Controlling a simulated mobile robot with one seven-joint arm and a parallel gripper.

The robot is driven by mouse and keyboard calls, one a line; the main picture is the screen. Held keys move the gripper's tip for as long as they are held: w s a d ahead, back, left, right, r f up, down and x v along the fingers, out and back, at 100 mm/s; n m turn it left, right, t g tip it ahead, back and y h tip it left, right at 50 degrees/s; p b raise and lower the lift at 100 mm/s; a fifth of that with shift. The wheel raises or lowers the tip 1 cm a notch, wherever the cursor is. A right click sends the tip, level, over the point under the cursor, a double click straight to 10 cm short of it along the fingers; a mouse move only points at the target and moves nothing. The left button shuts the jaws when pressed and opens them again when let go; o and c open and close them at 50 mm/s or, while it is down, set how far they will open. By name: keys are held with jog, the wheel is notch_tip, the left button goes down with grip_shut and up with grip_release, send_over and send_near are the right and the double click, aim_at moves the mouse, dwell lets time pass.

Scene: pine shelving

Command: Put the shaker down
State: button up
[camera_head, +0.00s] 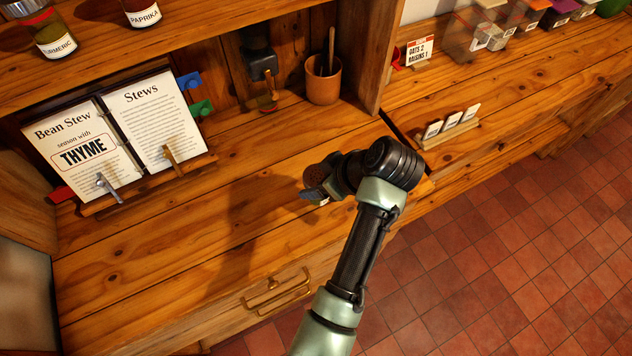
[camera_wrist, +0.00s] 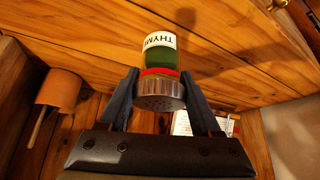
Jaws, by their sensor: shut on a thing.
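The shaker (camera_wrist: 161,54) shows in the wrist view, with a white label reading "THYM…", green contents, a red band and a perforated metal cap facing the camera. My gripper (camera_wrist: 158,80) is shut on it near the red band and cap, one dark finger on each side. In the head view my gripper (camera_head: 316,190) is over the wooden counter (camera_head: 240,215), toward its front right. The shaker is mostly hidden there by my gripper and arm. I cannot tell whether its base touches the wood.
An open recipe book (camera_head: 160,120) reading "season with THYME" stands at the back left. A terracotta pot (camera_head: 323,84) stands at the back. Turmeric (camera_head: 55,38) and paprika (camera_head: 141,12) jars sit on the upper shelf. A card holder (camera_head: 450,133) stands right of the divider. The counter's middle is clear.

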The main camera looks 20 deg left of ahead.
jog(key=shift+f, duration=2)
jog(key=shift+f, duration=0.15)
jog(key=o, duration=1.4)
jog(key=shift+o, duration=0.2)
